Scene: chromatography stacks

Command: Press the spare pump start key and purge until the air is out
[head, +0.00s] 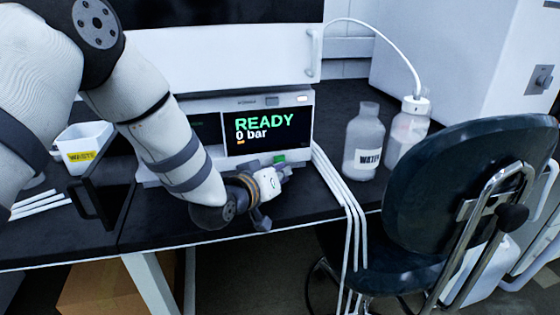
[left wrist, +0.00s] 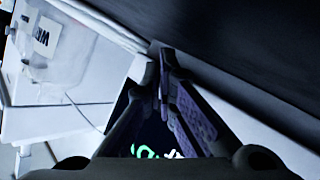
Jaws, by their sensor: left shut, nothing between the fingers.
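The pump module (head: 305,120) stands on the dark bench, its screen (head: 268,130) reading "READY" and "0 bar". A green key (head: 279,159) shows at its lower front. My left gripper (head: 283,170) is just in front of this key; I cannot tell whether it touches. In the left wrist view the fingers (left wrist: 163,85) are shut with nothing between them, and green screen lettering (left wrist: 145,152) shows below them. A second screen (head: 207,131) is partly hidden behind my left arm. My right gripper is not in view.
A bottle labelled "WATER" (head: 364,145) and another bottle with a tube (head: 408,132) stand right of the pump. A white tub labelled "WASTE" (head: 88,140) is at left. White tubes (head: 345,195) hang over the bench edge beside a dark chair (head: 450,190).

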